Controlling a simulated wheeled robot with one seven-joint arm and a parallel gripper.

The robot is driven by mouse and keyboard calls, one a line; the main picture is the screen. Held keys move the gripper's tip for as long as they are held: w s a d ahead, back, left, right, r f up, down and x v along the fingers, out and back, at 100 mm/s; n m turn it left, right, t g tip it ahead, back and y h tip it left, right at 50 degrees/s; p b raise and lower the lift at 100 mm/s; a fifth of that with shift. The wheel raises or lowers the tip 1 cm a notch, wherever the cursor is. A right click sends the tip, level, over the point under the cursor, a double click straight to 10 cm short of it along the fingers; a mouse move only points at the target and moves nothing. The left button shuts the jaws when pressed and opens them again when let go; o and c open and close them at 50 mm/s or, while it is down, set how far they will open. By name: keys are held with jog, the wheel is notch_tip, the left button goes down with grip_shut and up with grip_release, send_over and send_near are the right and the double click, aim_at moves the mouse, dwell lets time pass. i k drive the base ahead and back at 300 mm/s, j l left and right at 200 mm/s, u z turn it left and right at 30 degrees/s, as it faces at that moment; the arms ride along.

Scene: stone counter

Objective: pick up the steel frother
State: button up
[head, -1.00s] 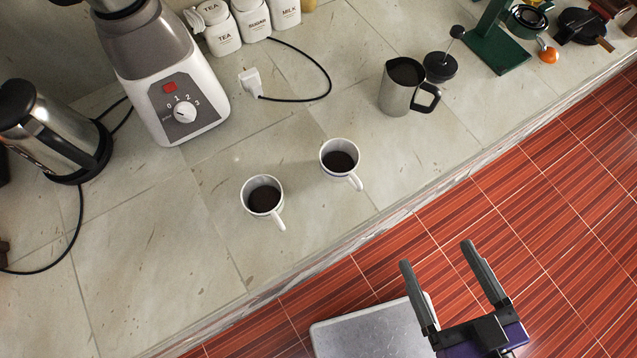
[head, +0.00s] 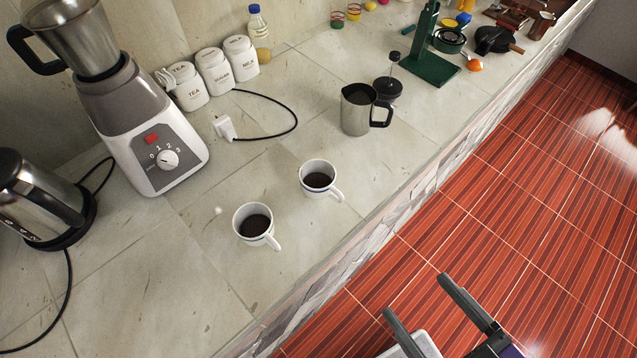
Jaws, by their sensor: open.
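The steel frother (head: 354,116) is a steel jug with a black handle on its right side and dark contents. It stands upright on the stone counter. A black lid with a plunger knob (head: 388,89) sits just behind it to the right. My gripper (head: 415,295) is at the bottom right, over the floor in front of the counter. Its two fingers are apart with nothing between them. It is well away from the frother, and its base is cut off by the picture's lower edge.
Two white cups (head: 318,180) (head: 255,225) with dark liquid stand near the counter's front edge. A blender (head: 150,140), an electric kettle (head: 40,205) and white canisters (head: 215,72) are left and behind. A green stand (head: 428,62) is at the right. A black cord lies behind the frother's left.

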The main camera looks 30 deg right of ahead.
aim_at(360, 101)
jog(key=i+j+z, duration=0.15)
jog(key=z, duration=0.2)
jog(key=i+j+z, duration=0.2)
jog(key=z, duration=0.15)
